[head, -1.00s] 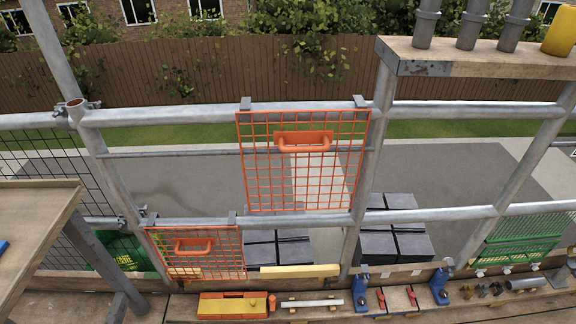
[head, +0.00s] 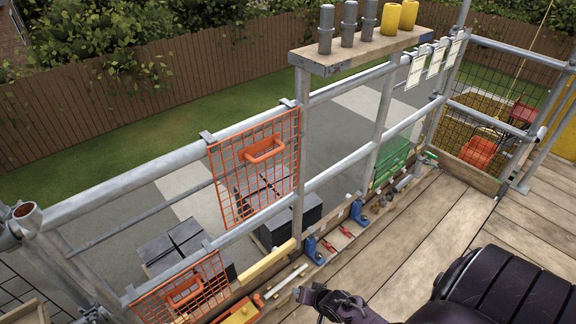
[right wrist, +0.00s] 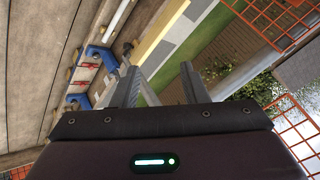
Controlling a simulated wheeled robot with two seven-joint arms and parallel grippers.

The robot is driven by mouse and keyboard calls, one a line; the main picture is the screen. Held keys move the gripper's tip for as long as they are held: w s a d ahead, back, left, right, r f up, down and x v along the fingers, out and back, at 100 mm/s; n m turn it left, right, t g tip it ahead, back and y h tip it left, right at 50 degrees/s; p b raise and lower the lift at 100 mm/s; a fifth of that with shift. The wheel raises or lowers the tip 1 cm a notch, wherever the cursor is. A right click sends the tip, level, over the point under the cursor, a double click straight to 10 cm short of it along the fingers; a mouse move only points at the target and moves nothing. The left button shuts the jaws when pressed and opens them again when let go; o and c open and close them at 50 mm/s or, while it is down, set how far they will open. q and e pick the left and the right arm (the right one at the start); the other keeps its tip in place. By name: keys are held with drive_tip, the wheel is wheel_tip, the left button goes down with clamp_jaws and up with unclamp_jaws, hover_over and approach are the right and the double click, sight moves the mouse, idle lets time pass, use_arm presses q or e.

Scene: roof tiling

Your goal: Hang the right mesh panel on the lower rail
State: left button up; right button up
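The right orange mesh panel (head: 257,180) hangs by two grey hooks on the upper rail, with its handle (head: 263,150) facing me. Its bottom edge is close to the lower rail (head: 232,231). The left orange mesh panel (head: 186,292) hangs lower, from the lower rail, at bottom left. My right gripper (head: 312,298) is at the bottom of the head view, right of both panels and apart from them. In the right wrist view its two fingers (right wrist: 158,85) are spread with nothing between them. Orange mesh (right wrist: 275,20) shows there at top right. My left gripper is out of view.
Upright posts (head: 300,160) divide the rail openings. A wooden shelf (head: 360,50) with grey and yellow cylinders stands above the upper rail. Blue clamps (head: 314,250) and small tools line the deck edge. The plank deck (head: 420,225) at right is mostly clear.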

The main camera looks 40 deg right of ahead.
drive_tip(key=w+d+r+m+t+p, duration=0.25)
drive_tip(key=w+r, duration=0.25)
drive_tip(key=r, duration=0.5)
drive_tip(key=w+d+r+m+t+p, duration=0.1)
drive_tip(key=w+d+r+m+p, duration=0.15)
drive_tip(key=w+r, duration=0.6)
use_arm(q)
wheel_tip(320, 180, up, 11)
drive_tip(key=p, duration=0.4)
use_arm(e)
drive_tip(key=m+t, duration=0.3)
approach(271, 155)
drive_tip(key=f, duration=0.1)
drive_tip(key=shift+t+y, duration=0.25)
drive_tip(key=shift+y, duration=0.35)
drive_tip(key=b+x, duration=0.2)
drive_tip(key=x, duration=0.1)
drive_tip(key=b+x, duration=0.2)
drive_tip(key=d+b+x, duration=0.1)
drive_tip(key=b+x, duration=0.1)
drive_tip(key=x, duration=0.1)
drive_tip(key=shift+w+r+b, duration=0.1)
drive_tip(key=shift+w+b, duration=0.3)
use_arm(q)
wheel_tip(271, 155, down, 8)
drive_tip(key=shift+b, duration=0.45)
use_arm(e)
drive_tip(key=shift+x, duration=1.1)
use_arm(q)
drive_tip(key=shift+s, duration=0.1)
